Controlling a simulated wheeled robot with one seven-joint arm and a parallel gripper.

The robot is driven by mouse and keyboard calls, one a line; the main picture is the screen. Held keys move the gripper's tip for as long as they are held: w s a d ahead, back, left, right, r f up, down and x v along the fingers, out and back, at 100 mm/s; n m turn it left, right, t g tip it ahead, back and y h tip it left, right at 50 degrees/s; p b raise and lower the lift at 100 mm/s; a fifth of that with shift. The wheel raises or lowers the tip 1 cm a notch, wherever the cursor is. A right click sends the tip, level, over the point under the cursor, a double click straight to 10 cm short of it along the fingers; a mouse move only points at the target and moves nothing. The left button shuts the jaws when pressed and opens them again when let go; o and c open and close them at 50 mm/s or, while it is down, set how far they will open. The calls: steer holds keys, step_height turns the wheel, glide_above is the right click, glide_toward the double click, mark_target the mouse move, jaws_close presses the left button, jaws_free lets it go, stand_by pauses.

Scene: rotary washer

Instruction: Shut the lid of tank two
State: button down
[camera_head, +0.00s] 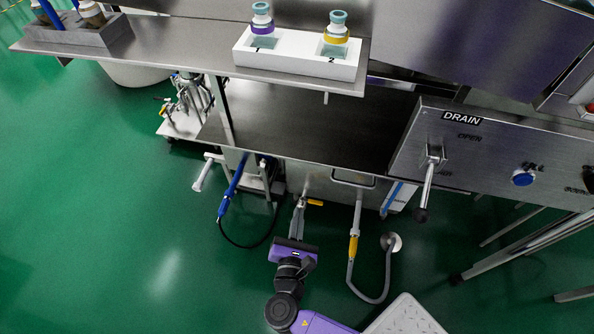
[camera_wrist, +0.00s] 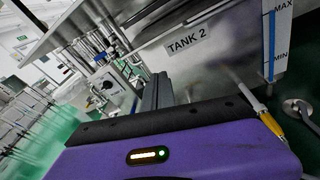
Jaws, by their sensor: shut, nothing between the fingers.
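Tank two, a steel tank marked TANK 2 (camera_wrist: 187,46), fills the upper middle of the wrist view, with a MAX/MIN level strip at its right. In the head view its front (camera_head: 325,178) shows under the edge of a dark flat top (camera_head: 310,125). A metal handle (camera_head: 352,180) sits at that edge. I cannot tell for certain which panel is the lid or how it stands. My gripper (camera_head: 301,203) is shut and empty, low in front of the tank front, left of the handle. In the wrist view its purple body hides the lower part.
A steel shelf (camera_head: 185,58) overhangs the top and carries a white holder (camera_head: 297,55) with two capped bottles. A DRAIN panel (camera_head: 490,155) with a lever (camera_head: 427,185) stands right. A yellow-collared hose (camera_head: 354,250) hangs right of my gripper. Green floor is free at left.

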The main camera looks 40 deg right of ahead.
steer(key=w+d+r+n+h+b, duration=0.1)
steer(key=w+d, duration=0.2)
steer(key=d, duration=0.3)
steer(key=w+d+r+h+b, duration=0.1)
steer(key=w+d, duration=0.2)
steer(key=d, duration=0.3)
steer(key=shift+d+n+h, duration=0.35)
steer(key=shift+n+h, duration=0.05)
steer(key=b+x, duration=0.1)
steer(key=x, duration=0.6)
steer(key=shift+w+d, duration=0.1)
steer(key=shift+d, duration=0.15)
